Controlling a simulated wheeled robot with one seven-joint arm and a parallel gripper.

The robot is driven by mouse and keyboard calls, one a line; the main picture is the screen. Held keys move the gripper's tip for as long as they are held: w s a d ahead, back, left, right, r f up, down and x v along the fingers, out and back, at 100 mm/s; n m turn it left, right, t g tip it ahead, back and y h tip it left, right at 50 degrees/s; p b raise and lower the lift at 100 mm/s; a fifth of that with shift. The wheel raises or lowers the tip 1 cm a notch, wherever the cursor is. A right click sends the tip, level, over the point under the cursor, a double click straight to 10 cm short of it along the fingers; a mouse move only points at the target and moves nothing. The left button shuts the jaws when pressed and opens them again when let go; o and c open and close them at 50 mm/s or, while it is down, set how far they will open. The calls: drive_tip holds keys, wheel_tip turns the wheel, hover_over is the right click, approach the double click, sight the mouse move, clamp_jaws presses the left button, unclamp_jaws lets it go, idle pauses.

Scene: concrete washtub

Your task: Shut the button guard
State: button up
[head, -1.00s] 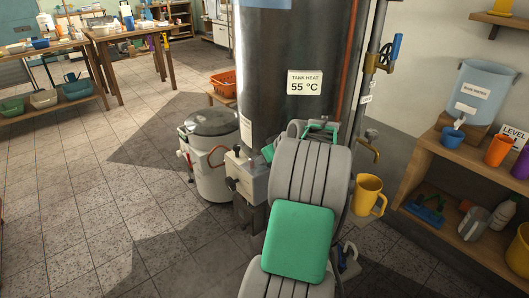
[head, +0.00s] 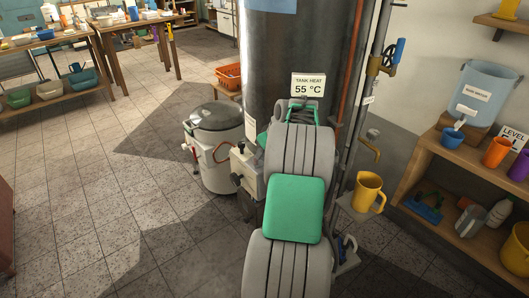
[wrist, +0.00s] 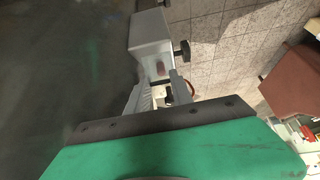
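A pale grey control box (head: 246,164) is mounted low on the front of the tank, partly covered by my arm in the head view.
The dark metal tank (head: 295,50) stands behind my arm. A lidded grey drum (head: 214,150) is left of the box. A yellow mug (head: 367,190) sits on a small ledge at right, near a brass tap and pipe. Floor at left is clear.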

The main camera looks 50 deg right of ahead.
drive_tip(key=o, duration=0.5)
drive_tip(key=shift+c, duration=0.2)
drive_tip(key=v, duration=0.7)
drive_tip(key=shift+s+r+p, duration=0.15)
drive_tip(key=shift+r+p, duration=0.1)
drive_tip(key=shift+p, duration=0.1)
